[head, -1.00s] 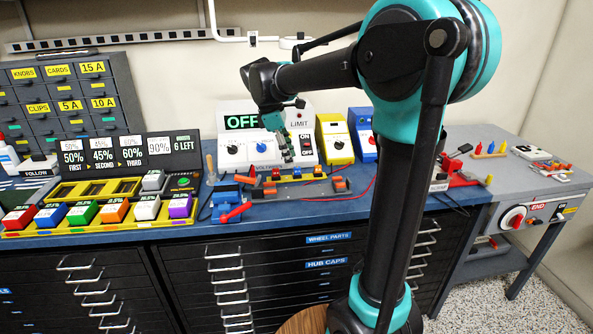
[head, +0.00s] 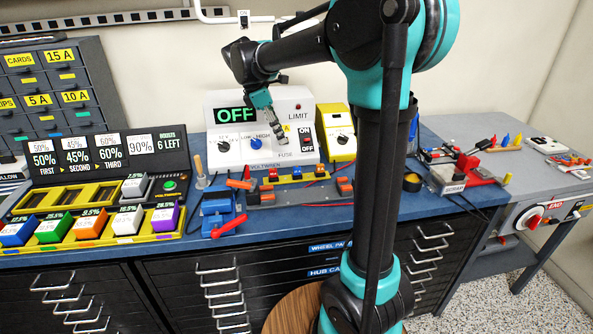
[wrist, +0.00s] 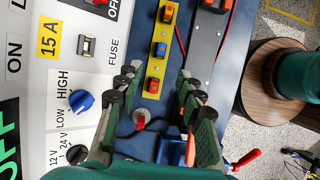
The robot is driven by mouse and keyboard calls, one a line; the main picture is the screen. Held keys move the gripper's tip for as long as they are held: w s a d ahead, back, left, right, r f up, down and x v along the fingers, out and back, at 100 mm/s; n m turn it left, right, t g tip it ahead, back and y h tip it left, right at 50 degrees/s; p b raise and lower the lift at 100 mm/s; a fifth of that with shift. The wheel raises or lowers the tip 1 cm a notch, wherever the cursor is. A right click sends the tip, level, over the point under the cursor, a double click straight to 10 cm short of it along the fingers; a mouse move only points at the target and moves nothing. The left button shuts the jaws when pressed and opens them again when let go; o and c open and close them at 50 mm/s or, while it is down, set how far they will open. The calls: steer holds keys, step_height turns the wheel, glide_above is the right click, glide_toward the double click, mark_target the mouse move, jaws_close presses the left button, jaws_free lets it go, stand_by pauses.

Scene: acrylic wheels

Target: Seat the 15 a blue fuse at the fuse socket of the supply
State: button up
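The blue fuse (wrist: 160,49) sits upright in the middle of a yellow strip between two red-orange fuses; the strip's blue fuse also shows in the head view (head: 297,172). The supply (head: 225,152) reads OFF. Its fuse socket (wrist: 87,46) is a small pale holder beside the FUSE label and a yellow 15 A tag; no blue fuse shows in it. My gripper (wrist: 158,80) is open and empty, its fingers spread on either side of the strip's near red fuse in the wrist view. In the head view my gripper (head: 283,140) hangs before the supply's front.
A blue clamp with a red handle (head: 222,215) stands on the bench left of the strip. A grey bar with orange blocks (head: 265,196) lies in front of the strip. A yellow meter (head: 337,140) stands right of the supply. Colored boxes (head: 90,228) fill the left.

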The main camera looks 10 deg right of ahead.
glide_above(296, 167)
steer(key=a, duration=0.2)
step_height(296, 167, down, 7)
steer(key=shift+a+x, duration=0.1)
steer(key=shift+x, duration=1.35)
steer(key=shift+a+x, duration=0.15)
steer(key=shift+x, duration=1.3)
steer(key=shift+w+f, duration=0.1)
jaws_close()
